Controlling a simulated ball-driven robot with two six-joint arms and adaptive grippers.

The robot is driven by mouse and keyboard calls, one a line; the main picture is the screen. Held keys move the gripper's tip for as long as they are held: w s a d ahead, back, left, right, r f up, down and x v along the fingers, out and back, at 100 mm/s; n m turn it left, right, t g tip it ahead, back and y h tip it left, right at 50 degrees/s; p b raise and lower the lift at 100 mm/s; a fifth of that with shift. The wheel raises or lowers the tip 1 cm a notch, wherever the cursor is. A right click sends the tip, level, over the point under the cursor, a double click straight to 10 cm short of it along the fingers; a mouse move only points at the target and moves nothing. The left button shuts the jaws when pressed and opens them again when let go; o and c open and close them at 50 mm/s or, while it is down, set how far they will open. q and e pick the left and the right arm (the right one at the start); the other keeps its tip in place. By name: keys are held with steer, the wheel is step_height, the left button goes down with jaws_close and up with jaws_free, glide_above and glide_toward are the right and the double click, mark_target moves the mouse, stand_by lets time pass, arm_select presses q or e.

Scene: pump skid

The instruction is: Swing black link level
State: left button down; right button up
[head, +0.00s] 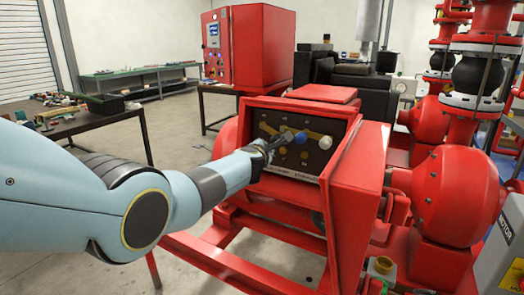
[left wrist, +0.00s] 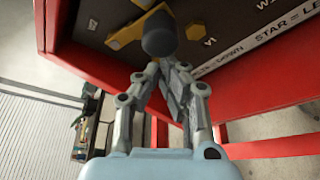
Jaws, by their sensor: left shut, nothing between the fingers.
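A dark panel (head: 256,119) sits in a red box and carries yellow link bars. In the left wrist view a black knob (left wrist: 158,38) stands out from the panel, with a yellow bar (left wrist: 125,31) behind it. In the head view a blue knob (head: 300,137) and a white knob (head: 325,142) show right of my gripper. My left gripper (head: 284,138) is shut and empty in front of the panel. In the left wrist view its fingertips (left wrist: 163,68) are just below the black knob; whether they touch it I cannot tell. My right gripper is out of view.
Red pipework (head: 455,195) is further right. A red frame rail (head: 225,262) runs below. A bench with loose parts (head: 100,122) stands at the left, and a red cabinet (head: 250,45) behind.

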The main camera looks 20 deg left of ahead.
arm_select(q)
steer(key=shift+d+r+p, duration=0.45)
steer(key=shift+r, duration=0.15)
stand_by(0.6)
